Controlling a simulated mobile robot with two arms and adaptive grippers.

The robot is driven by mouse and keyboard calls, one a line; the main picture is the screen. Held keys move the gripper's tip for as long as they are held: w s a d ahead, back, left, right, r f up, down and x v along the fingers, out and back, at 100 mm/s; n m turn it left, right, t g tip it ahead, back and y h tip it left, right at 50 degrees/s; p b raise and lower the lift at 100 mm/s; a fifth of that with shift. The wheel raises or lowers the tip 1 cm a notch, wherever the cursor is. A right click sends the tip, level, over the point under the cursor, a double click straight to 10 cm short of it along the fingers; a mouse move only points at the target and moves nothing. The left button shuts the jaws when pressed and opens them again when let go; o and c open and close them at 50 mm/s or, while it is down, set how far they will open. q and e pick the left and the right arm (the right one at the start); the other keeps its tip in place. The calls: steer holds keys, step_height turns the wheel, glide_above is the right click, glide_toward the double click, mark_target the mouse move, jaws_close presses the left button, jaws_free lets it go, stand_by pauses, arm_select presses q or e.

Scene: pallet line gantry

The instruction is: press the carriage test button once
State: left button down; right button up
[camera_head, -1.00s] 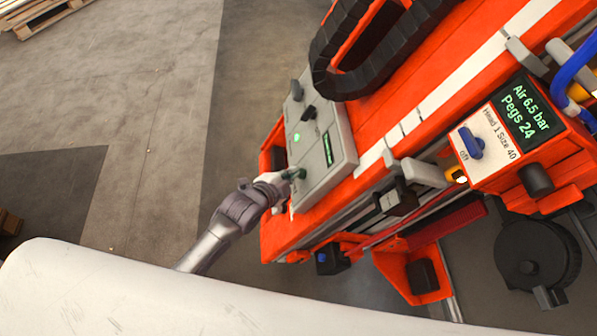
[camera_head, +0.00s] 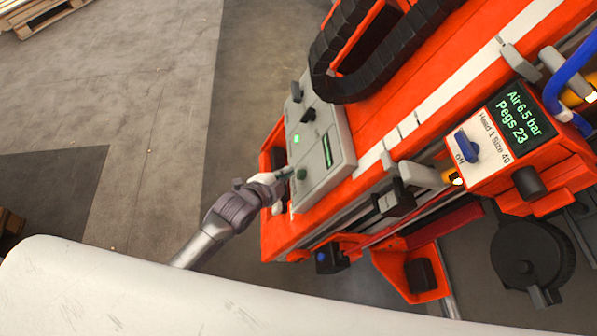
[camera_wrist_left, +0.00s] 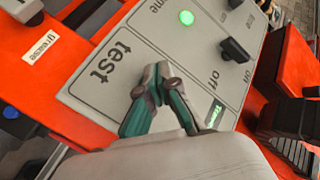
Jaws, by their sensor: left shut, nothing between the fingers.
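The grey control panel (camera_head: 325,150) sits on the orange carriage. Its dark green button (camera_head: 302,174) shows at the panel's near left part, just beyond my left gripper's tips. My left gripper (camera_head: 287,173) is shut and empty, a little apart from that button. In the left wrist view the shut left gripper (camera_wrist_left: 160,73) is over the panel (camera_wrist_left: 85,85), beside the printed word "test" (camera_wrist_left: 114,62). The button itself does not show there; the fingers may hide it. My right gripper is not in view.
A green light (camera_head: 296,138) is lit on the panel, with black knobs (camera_head: 308,114) nearby. A black cable chain (camera_head: 345,75) arches over the carriage. A display (camera_head: 524,120) reads "Air 6.5 bar, Pegs 23". Open floor (camera_head: 150,130) lies to the left.

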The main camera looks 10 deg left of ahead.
arm_select(q)
steer(key=a+p, duration=0.1)
steer(key=a+r+p, duration=0.1)
steer(key=a, duration=0.1)
steer(key=s+a+r+p, duration=0.1)
steer(key=shift+s+a+r, duration=0.1)
steer(key=shift+a+r, duration=0.05)
steer(key=shift+r, duration=0.05)
stand_by(1.0)
steer(key=s+a+f+n+g+y, duration=0.1)
steer(key=s+a+f+n+g, duration=0.15)
steer(key=s+f, duration=0.4)
steer(key=s+a+f+n+g+y, duration=0.1)
steer(key=s+a+f+n+y, duration=0.15)
steer(key=f, duration=0.65)
steer(key=s+a+f+n+g, duration=0.1)
steer(key=s+a+f+n, duration=0.15)
steer(key=s+f, duration=0.45)
steer(key=s+f+n+g, duration=0.2)
steer(key=s+f, duration=0.2)
steer(key=s, duration=0.4)
steer(key=s+f+n+g+y, duration=0.1)
steer(key=s+f, duration=0.3)
steer(key=s, duration=0.5)
steer(key=s+f+n+g+p, duration=0.1)
steer(key=s+f+n+g, duration=0.2)
steer(key=s, duration=0.6)
steer(key=shift+d+f, duration=0.3)
steer(key=shift+f, duration=0.65)
